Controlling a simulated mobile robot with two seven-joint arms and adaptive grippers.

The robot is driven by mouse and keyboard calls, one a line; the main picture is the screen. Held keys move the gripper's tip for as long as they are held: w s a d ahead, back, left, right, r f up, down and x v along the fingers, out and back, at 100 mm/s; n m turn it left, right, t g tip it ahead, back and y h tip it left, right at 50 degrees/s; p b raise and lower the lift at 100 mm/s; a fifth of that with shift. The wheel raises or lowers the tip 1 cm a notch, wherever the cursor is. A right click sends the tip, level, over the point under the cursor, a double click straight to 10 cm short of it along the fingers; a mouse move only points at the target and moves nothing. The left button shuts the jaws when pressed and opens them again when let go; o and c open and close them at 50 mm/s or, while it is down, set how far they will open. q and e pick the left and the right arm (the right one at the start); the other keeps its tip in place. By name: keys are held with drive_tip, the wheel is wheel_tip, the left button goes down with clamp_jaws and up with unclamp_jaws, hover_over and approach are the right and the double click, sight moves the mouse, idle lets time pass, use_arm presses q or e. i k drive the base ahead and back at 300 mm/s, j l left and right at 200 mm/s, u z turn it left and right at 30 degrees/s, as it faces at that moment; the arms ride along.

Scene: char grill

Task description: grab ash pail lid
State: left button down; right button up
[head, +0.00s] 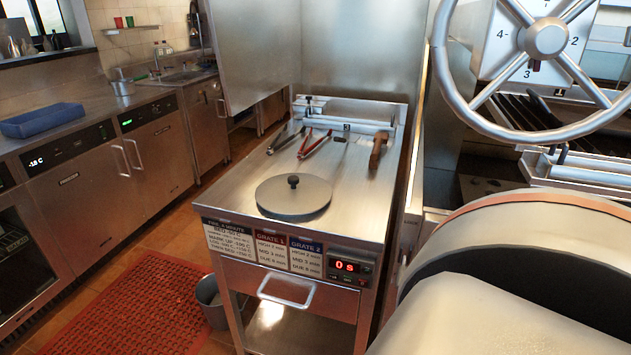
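A flat round grey lid (283,204) with a black knob (293,181) lies on the steel top of a cart (235,192), near its front edge. A grey pail (212,304) stands on the floor at the cart's front left; it is partly hidden by the cart, and I cannot see into it. Neither of my grippers is in the head view, so nothing is seen touching the lid.
Red tongs (306,148), dark tongs (278,143) and a wooden-handled tool (378,153) lie behind the lid. A large handwheel (547,38) stands at the upper right. A red mat (122,310) covers the left floor. The cart top around the lid is clear.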

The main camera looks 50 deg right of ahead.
sight(287, 195)
drive_tip(key=i+j+z, duration=0.2)
drive_tip(key=z, duration=0.25)
drive_tip(key=i+j+z, duration=0.35)
drive_tip(key=z, duration=0.15)
drive_tip(key=i+j+z, duration=0.2)
drive_tip(key=j+z, duration=0.25)
drive_tip(key=i+j+z, duration=0.1)
drive_tip(key=j+z, duration=0.4)
drive_tip(key=i+l, duration=0.05)
drive_tip(key=l, duration=0.05)
